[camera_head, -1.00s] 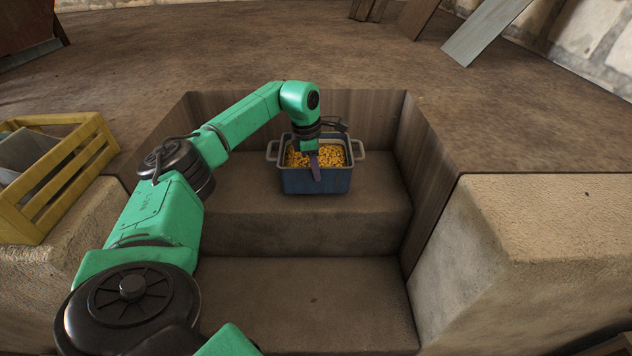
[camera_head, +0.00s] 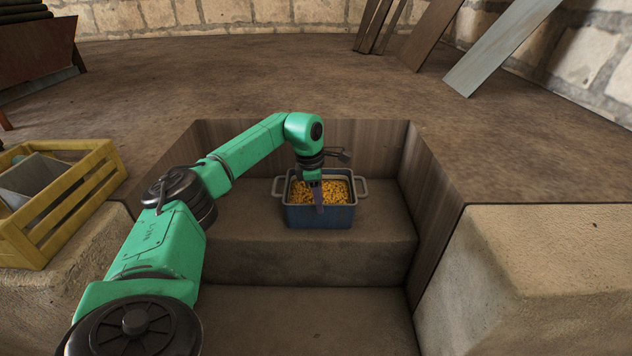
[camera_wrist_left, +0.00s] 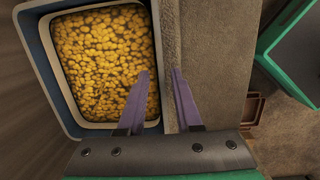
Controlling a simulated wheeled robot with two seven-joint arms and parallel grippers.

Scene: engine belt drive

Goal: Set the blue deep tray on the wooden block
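The blue deep tray (camera_head: 338,217) stands upright on the upper stone step in the recess, full of small yellow-orange pieces. It has a grey handle at each side. My left gripper (camera_head: 319,205) points down at its near wall. In the left wrist view, the tray (camera_wrist_left: 48,82) fills the upper left. The two purple fingers of my left gripper (camera_wrist_left: 161,74) are apart, one over the contents and one outside, with the tray's rim between them. I cannot make out the wooden block for certain. My right gripper is not in view.
A yellow slatted crate (camera_head: 62,205) stands on the ledge at the left. Wooden walls (camera_head: 430,190) close the recess behind and at the right. The step is clear to the right of the tray. Boards (camera_head: 500,45) lean at the back right.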

